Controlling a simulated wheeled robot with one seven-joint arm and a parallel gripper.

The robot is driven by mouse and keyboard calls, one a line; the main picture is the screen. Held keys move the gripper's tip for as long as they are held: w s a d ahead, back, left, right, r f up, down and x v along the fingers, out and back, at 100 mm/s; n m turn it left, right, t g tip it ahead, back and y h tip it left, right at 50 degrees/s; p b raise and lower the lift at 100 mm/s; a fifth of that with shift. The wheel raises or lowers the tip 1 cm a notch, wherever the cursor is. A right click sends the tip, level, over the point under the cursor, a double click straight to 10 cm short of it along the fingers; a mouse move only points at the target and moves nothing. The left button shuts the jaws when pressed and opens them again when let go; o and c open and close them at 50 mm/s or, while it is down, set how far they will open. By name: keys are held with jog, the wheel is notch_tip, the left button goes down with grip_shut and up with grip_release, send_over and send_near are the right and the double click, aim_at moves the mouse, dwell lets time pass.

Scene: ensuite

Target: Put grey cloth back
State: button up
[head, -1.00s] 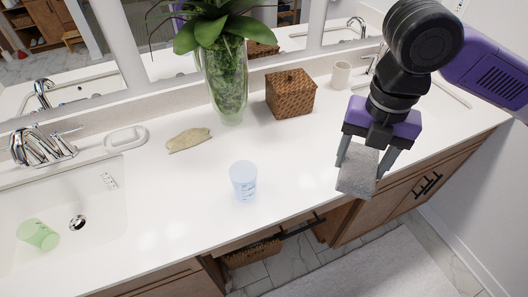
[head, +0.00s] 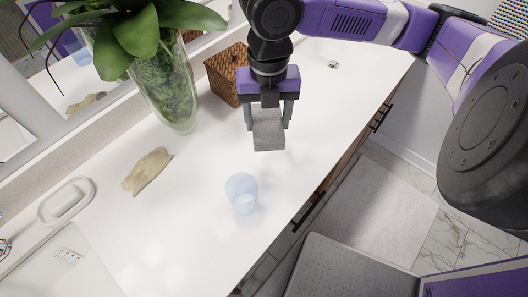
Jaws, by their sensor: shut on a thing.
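The grey cloth (head: 268,132) is a small folded block between the fingers of my gripper (head: 268,118). My gripper is shut on it and points down over the white counter (head: 330,120), in front of the wicker box. I cannot tell whether the cloth touches the counter or hangs just above it. The cloth's upper part is hidden by the gripper.
A clear blue cup (head: 242,194) stands in front of the cloth. A tan cloth-like piece (head: 147,171), a soap dish (head: 66,201) and a glass vase with a plant (head: 160,85) are to the left. The wicker box (head: 227,76) stands close behind my gripper.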

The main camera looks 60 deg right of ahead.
aim_at(267, 161)
notch_tip(267, 161, down, 14)
jog(key=shift+f, duration=0.1)
dwell(0.4)
jog(key=o, duration=1.3)
